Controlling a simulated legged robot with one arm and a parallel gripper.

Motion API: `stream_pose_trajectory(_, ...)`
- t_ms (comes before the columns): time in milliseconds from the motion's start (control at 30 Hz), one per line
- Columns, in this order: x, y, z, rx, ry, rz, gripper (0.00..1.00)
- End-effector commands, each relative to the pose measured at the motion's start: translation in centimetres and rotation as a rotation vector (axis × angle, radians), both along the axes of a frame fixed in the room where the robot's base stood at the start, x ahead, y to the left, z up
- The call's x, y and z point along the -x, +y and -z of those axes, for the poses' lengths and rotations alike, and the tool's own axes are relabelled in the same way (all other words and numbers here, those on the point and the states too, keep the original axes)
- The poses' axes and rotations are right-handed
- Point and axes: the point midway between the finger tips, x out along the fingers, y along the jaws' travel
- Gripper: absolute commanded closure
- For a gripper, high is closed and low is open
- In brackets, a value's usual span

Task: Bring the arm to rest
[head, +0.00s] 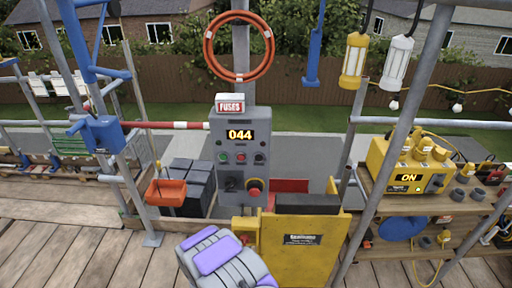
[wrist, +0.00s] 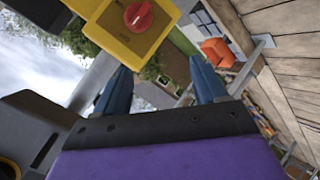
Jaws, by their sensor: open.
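My arm shows in the head view as a grey and purple link (head: 220,254) at the bottom centre. Its fingers are not visible there. In the wrist view my gripper (wrist: 160,66) has two blue fingers standing wide apart, with nothing between them. Close ahead of it, at the top of that view, is a yellow box (wrist: 154,36) with a red knob (wrist: 138,14). I cannot tell whether the fingers touch it.
A grey control box (head: 239,152) reading 044 stands ahead, with a yellow panel (head: 299,262) before it. An orange tray (head: 166,192) is left. At right is a shelf with a yellow power unit (head: 406,165). Steel poles flank the plank floor (head: 95,255).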

Motion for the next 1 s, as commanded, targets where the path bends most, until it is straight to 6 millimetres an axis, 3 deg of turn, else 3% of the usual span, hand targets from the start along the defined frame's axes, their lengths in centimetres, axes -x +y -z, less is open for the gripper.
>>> stream_pose_trajectory(33, -0.6, 0.1, -1.6, -0.046, 0.027, 0.015, 0.29)
stream_pose_trajectory(233, -0.8, -0.1, -6.0, -0.196, 0.163, 0.062, 0.29)
stream_pose_trajectory(467, 0.3, -1.1, -11.8, -0.338, 0.312, 0.109, 0.29)
stream_pose_trajectory(767, 4.2, -4.2, -19.5, -0.466, 0.501, 0.182, 0.29)
stream_pose_trajectory(1000, 9.4, -7.8, -25.1, -0.519, 0.643, 0.256, 0.29)
